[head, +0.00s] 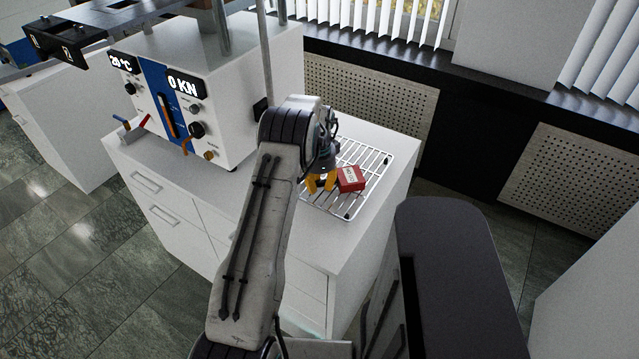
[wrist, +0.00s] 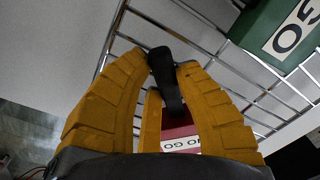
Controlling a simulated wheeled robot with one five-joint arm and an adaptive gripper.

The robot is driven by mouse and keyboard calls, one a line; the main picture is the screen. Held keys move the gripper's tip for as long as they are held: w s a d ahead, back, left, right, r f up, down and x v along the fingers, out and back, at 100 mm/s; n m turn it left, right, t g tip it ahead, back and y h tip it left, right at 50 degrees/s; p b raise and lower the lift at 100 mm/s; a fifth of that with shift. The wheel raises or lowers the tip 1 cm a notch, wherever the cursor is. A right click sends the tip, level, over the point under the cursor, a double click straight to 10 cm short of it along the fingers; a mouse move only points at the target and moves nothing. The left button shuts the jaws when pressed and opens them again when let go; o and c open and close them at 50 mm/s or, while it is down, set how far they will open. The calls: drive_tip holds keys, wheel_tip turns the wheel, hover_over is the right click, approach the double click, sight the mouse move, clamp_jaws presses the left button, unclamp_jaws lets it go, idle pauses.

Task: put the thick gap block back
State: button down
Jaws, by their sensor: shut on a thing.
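A red block (head: 350,179) with a white label shows just right of my gripper (head: 320,183) in the head view, at the wire rack (head: 342,213). I cannot tell whether it touches the wires. In the wrist view, the yellow fingers of my gripper (wrist: 172,68) are shut on a black handle (wrist: 165,75). The handle runs down toward the red block (wrist: 178,131), whose label reads "NO GO". The fingers hide much of the block. A green block (wrist: 270,30) labelled "GO" is at the rack's upper right in the wrist view; I do not see it in the head view.
The rack lies on a white cabinet (head: 385,165). A white press (head: 215,110) with a "0 KN" display stands left of my arm. A dark rounded shape (head: 455,260) is at the lower right. Perforated panels (head: 370,100) line the wall behind.

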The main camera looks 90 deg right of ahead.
drive_tip(key=c, duration=1.1)
unclamp_jaws()
drive_tip(key=shift+o, duration=0.2)
